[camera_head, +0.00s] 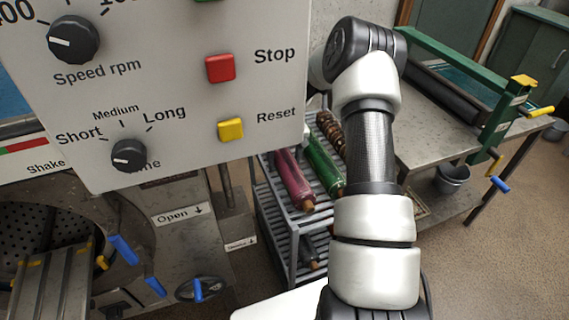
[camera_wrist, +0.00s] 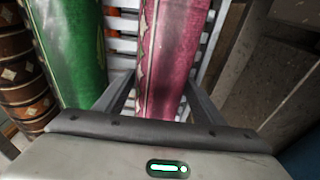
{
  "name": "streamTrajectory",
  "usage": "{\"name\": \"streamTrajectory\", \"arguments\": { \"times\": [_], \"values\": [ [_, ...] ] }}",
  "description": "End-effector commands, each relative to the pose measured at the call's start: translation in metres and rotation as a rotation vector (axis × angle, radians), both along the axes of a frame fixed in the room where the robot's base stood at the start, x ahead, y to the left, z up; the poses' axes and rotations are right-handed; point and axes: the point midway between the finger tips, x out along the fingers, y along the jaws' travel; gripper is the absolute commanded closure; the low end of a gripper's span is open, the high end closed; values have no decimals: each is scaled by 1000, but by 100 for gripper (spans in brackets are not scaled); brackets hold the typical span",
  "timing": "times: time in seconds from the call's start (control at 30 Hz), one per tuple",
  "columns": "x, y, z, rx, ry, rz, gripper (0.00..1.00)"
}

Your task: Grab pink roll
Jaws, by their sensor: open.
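The pink roll (camera_head: 292,181) lies on the top shelf of a grey slatted rack, left of my arm in the head view. In the wrist view the pink roll (camera_wrist: 172,45) runs down the middle of the picture. My gripper (camera_wrist: 161,82) is open, with one finger on each side of the roll as seen from the wrist. I cannot tell whether the fingers touch it or are still above it. My gripper does not show in the head view.
A green roll (camera_head: 323,165) and a brown patterned roll (camera_head: 331,131) lie beside the pink one. A control panel (camera_head: 180,75) stands at the left. A metal table (camera_head: 440,130) with a green-framed machine stands at the right, with a bucket (camera_head: 452,178) below.

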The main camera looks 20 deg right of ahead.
Motion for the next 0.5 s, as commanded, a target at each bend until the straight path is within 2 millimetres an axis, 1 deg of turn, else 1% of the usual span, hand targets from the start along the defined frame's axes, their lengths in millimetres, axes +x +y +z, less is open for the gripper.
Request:
{"name": "streamTrajectory", "arguments": {
  "times": [0.2,0.23,0.47,0.5],
  "values": [
    [1,0,-1,0,-1,0,38],
    [1,0,-1,0,-1,0,39],
    [0,0,-1,0,-1,0,78],
    [0,0,-1,0,-1,0,85]
  ]
}}
